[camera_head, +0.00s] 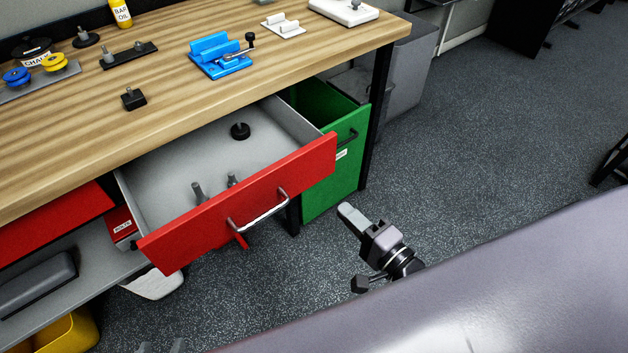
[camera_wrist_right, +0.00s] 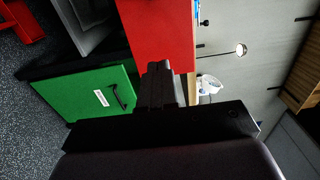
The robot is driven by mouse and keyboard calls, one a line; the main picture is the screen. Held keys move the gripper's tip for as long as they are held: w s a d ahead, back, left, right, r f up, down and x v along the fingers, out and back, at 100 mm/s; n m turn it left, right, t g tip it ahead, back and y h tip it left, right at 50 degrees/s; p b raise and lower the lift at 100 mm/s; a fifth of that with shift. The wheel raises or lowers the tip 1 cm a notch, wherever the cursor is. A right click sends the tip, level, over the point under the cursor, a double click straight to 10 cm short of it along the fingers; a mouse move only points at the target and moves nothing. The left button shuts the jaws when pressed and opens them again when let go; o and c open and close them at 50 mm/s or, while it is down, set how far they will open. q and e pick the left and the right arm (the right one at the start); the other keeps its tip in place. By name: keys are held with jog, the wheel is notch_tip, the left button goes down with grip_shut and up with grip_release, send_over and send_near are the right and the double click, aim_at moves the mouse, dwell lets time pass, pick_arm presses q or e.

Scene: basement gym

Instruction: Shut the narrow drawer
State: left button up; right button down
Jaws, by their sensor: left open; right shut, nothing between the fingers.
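The narrow drawer appears to be the green one (camera_head: 332,172), under the right end of the workbench. It stands pulled out, with its inside visible behind a front with a dark handle and white label. Its green front also shows in the right wrist view (camera_wrist_right: 85,92). My right gripper (camera_head: 346,211) is shut and empty, in front of the green drawer and apart from it in the head view. The right wrist view shows its closed fingers (camera_wrist_right: 160,84) before the red drawer front. My left gripper (camera_head: 160,347) is open at the bottom edge, mostly cut off.
A wider red drawer (camera_head: 245,205) also stands open to the left, holding several dark and grey items. The wooden workbench (camera_head: 150,130) carries a blue vise (camera_head: 220,56) and other tools. A dark table leg (camera_head: 376,115) stands beside the green drawer.

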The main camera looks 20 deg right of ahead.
aim_at(305, 173)
pick_arm(q)
jog(key=shift+f, duration=0.1)
pick_arm(e)
jog(key=x, duration=1.1)
jog(key=shift+f, duration=0.1)
pick_arm(q)
jog(key=shift+w, duration=0.15)
pick_arm(e)
jog(key=shift+a, duration=0.1)
